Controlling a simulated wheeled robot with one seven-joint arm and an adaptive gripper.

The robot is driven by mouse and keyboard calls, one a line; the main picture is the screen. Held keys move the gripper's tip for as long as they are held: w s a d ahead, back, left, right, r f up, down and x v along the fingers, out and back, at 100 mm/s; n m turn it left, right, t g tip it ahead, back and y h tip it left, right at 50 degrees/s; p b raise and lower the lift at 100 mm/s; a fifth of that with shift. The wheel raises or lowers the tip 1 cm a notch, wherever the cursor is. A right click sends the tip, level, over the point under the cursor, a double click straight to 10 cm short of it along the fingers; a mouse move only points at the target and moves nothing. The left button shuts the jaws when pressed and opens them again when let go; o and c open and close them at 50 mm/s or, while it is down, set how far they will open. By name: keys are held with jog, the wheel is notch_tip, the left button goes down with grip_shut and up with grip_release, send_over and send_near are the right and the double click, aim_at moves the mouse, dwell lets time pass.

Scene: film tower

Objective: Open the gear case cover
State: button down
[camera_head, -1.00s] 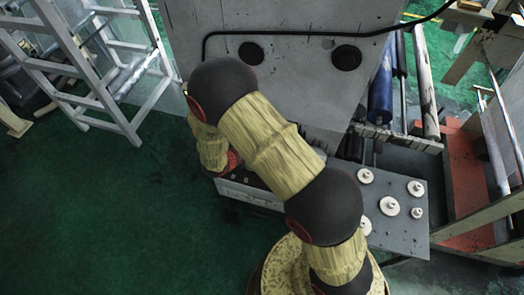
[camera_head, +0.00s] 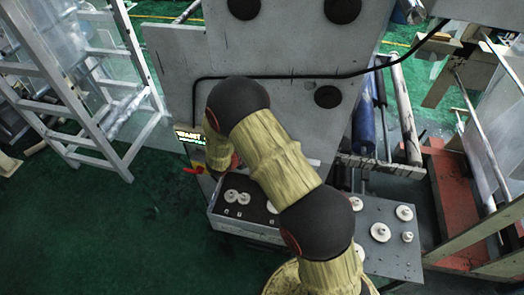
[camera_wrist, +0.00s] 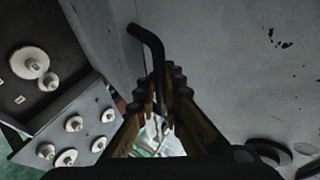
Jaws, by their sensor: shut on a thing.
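The gear case (camera_head: 246,220) is a grey box below my forearm in the head view, with white gears (camera_head: 237,197) showing in its dark interior. The wrist view shows the same kind of gears (camera_wrist: 29,63) at upper left. A black bent handle (camera_wrist: 152,42) runs from a pale grey face (camera_wrist: 105,25) down between my fingers. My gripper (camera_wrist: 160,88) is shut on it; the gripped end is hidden. The pale face may be the raised cover, but its edges are unclear. In the head view my arm hides the gripper and handle.
A grey plate with white gears (camera_head: 350,215) stands right of the case. A large grey machine panel (camera_head: 285,50) with a black cable rises behind. A ladder (camera_head: 120,110) and lit sign (camera_head: 190,135) are at left. Green floor (camera_head: 90,235) is open at lower left.

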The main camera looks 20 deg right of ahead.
jog(key=shift+w+r, duration=0.1)
jog(key=shift+r, duration=0.05)
jog(key=c, duration=1.9)
grip_release()
jog(key=shift+a, duration=0.1)
jog(key=v, duration=1.2)
jog(key=shift+c, duration=0.4)
